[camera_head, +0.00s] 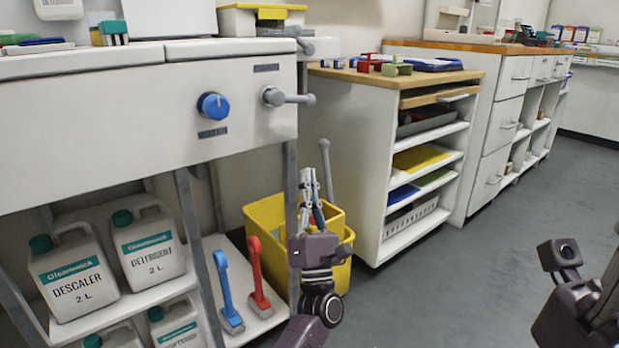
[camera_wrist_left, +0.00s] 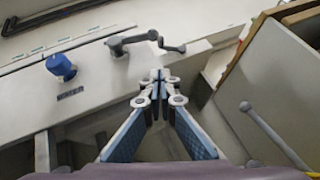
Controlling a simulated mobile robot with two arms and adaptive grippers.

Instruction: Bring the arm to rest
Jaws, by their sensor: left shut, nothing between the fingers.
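My left gripper (camera_head: 309,182) is raised in the middle of the head view, in front of the yellow bucket (camera_head: 262,218) and near the grey leg of the white sink unit. In the left wrist view its fingers (camera_wrist_left: 158,80) meet at the tips, with nothing between them. The blue water knob (camera_wrist_left: 61,67) and a grey lever tap (camera_wrist_left: 135,42) show beyond the fingers. Part of my right arm (camera_head: 575,295) shows at the lower right of the head view; its fingertips are not visible.
The white sink unit (camera_head: 120,115) stands at the left, with descaler (camera_head: 73,280) and detergent (camera_head: 147,248) jugs below. Blue (camera_head: 227,290) and red (camera_head: 257,275) brushes stand on the low shelf. A shelved white cabinet (camera_head: 345,115) stands behind the bucket. The grey floor (camera_head: 460,270) at right is clear.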

